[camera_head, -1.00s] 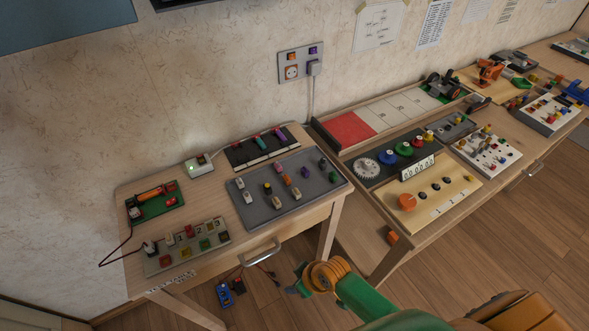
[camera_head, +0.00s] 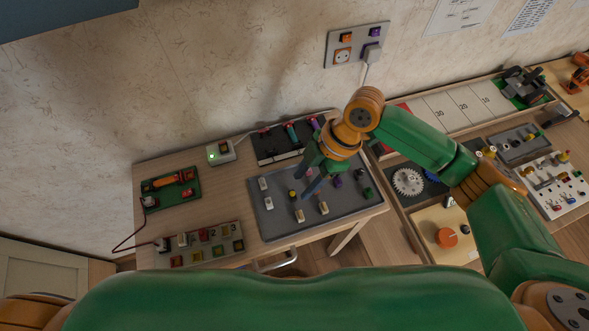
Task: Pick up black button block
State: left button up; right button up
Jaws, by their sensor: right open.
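The grey board (camera_head: 275,226) lies on the near table and carries several small blocks with coloured buttons. A dark block with a yellowish top (camera_head: 292,195) stands near its middle. White blocks stand at its left (camera_head: 263,184) and front (camera_head: 299,215). I cannot tell for sure which one is the black button block. My right gripper (camera_head: 311,176) is open above the back middle of the board, fingers pointing down and left, with nothing seen between them. It hides part of the board and some blocks. My left gripper is out of view.
A dark rack (camera_head: 266,150) with coloured pieces stands behind the board, close to my gripper. A numbered button panel (camera_head: 198,249), a green battery board (camera_head: 171,188) and a white box with a green light (camera_head: 221,152) share the table. The wall rises behind.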

aim_at(294, 193)
jog(key=shift+w+d+f, duration=0.1)
jog(key=shift+w+f, duration=0.35)
jog(key=shift+w, duration=0.4)
jog(key=f, duration=0.1)
jog(key=s+a+f+p, duration=0.1)
jog(key=f, duration=0.1)
jog(key=s+a+f, duration=0.1)
jog(key=shift+s+a+f, duration=0.1)
jog(key=shift+a+f, duration=0.1)
jog(key=shift+f, duration=0.15)
jog(key=shift+w+f, duration=0.2)
jog(key=shift+w, duration=0.1)
jog(key=shift+c, duration=0.8)
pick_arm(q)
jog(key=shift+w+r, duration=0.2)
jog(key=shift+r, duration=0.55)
pick_arm(e)
jog(key=shift+s, duration=0.1)
grip_shut()
